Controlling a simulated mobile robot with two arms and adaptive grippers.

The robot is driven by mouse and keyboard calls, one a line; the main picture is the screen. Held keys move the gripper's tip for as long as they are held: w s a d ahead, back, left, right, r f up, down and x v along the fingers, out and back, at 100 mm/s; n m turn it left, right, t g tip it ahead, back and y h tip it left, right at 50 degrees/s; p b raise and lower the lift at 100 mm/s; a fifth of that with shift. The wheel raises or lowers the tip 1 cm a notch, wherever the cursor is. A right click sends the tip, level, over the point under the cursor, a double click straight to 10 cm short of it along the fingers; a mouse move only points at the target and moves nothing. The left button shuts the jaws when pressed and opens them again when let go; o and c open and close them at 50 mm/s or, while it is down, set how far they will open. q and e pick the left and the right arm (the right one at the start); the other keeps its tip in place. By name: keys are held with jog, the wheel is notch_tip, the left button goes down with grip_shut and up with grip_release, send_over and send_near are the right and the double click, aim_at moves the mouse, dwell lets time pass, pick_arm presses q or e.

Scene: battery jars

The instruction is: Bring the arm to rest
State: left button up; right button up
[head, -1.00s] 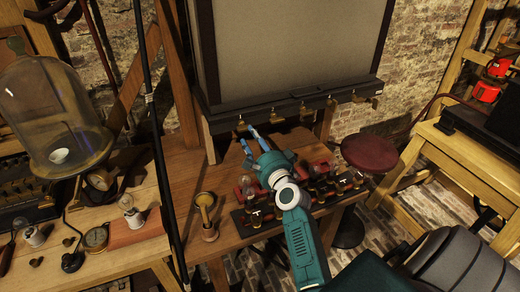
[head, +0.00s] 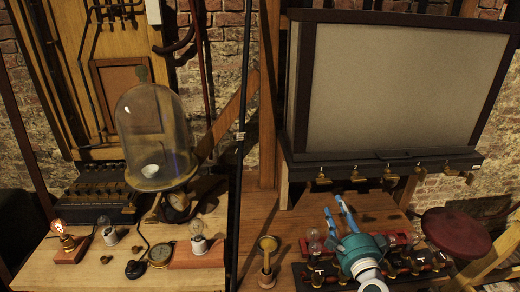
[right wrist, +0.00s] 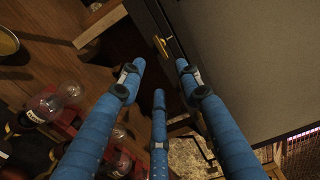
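My right gripper (head: 337,207) shows in the head view at the lower right, over the rack of jars (head: 440,263). Its blue fingers point up and away toward the grey panel. In the right wrist view the fingers of my right gripper (right wrist: 157,85) are spread apart with nothing between them, so it is open and empty. Its fingertips are near a brass hook under the panel's ledge, apart from it as far as I can tell. My left gripper is not in view.
A large grey panel (head: 395,85) with a dark ledge and brass hooks stands behind. A red stool (head: 455,230) is at right.

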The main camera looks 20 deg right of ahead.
jog(key=s+a+f+n+g+y, duration=0.3)
jog(key=s+a+f+n, duration=0.3)
jog(key=a, duration=0.3)
jog(key=s+a+f+n+g+y, duration=0.4)
jog(key=a+f+n, duration=0.2)
jog(key=a+n, duration=0.3)
jog(key=s+a+f+n+g+h, duration=0.1)
jog(key=s+f+n+g, duration=0.25)
jog(key=s, duration=0.55)
jog(key=s+a+f+n+g+h, duration=0.1)
jog(key=s+f+n+g, duration=0.2)
jog(key=s, duration=0.7)
notch_tip(320, 180, down, 29)
jog(key=s+n+g+b, duration=0.2)
jog(key=b, duration=0.3)
jog(key=s+d+f+b, duration=0.2)
jog(key=s+f+b, duration=0.1)
jog(key=s+f, duration=1.4)
notch_tip(320, 180, down, 4)
jog(key=shift+s+d+f+g+h, duration=0.1)
jog(key=shift+s+d+g+h, duration=0.2)
jog(key=shift+d+g, duration=0.15)
